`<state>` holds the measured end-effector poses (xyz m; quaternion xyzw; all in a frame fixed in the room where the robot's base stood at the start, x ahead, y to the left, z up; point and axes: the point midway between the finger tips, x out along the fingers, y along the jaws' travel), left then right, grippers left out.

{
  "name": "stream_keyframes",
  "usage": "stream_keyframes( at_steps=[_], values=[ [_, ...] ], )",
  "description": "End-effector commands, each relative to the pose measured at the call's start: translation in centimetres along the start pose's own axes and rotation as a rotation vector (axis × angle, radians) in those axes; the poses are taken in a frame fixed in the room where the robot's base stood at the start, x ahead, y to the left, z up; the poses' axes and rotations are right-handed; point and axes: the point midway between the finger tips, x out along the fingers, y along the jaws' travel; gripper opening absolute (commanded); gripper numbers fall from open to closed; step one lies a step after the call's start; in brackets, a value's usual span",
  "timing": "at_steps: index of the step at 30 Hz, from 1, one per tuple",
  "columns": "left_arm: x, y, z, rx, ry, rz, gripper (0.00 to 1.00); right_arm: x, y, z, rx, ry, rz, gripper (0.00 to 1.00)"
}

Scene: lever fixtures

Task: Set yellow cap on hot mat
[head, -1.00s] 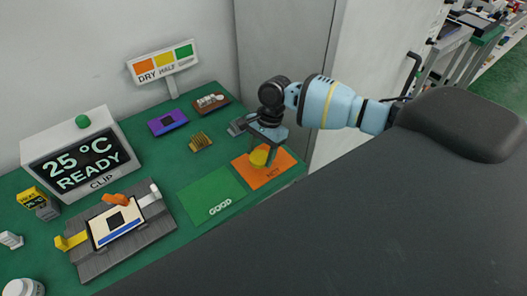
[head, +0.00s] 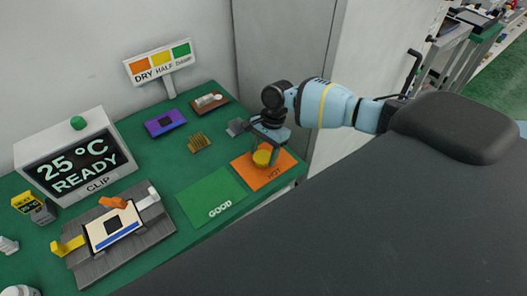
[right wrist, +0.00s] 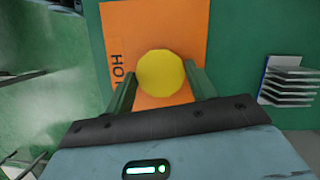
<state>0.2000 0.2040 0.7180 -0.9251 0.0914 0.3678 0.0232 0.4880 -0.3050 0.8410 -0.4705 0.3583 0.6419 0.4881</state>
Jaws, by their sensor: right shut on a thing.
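The yellow cap (head: 262,156) is between the fingers of my right gripper (head: 267,152), over the orange hot mat (head: 258,177). In the right wrist view the cap (right wrist: 161,73) is round, with a finger close on each side, and the gripper (right wrist: 161,88) is shut on it. The hot mat (right wrist: 185,22) spreads out behind the cap there. I cannot tell whether the cap touches the mat or hangs just above it. My left gripper does not show.
A green mat marked GOOD (head: 212,196) lies left of the hot mat. A clip fixture with levers (head: 118,236) and a display reading 25 °C READY (head: 74,163) stand at left. A finned block (right wrist: 287,82) is right of the mat in the wrist view.

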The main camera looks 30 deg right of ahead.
Motion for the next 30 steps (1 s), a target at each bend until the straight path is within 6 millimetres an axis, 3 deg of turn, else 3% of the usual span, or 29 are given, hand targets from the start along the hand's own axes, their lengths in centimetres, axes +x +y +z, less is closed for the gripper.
stream_keyframes(
  at_steps=[5,6,11,23,30],
  values=[
    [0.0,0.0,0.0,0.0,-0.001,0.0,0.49,0.3,0.0,-0.1,0.0,0.0,0.001,0.28],
    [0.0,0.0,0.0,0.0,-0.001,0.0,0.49,0.3,0.0,-0.1,-0.001,0.0,0.001,0.58],
    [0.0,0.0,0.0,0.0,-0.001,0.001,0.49,0.3,0.0,-0.1,-0.001,0.0,0.001,0.78],
    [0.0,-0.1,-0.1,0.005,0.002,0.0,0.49,-0.6,0.0,0.0,0.0,0.001,-0.002,0.78],
    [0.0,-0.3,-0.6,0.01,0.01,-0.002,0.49,-4.9,-0.1,0.0,-0.001,0.001,-0.005,0.78]
  ],
)
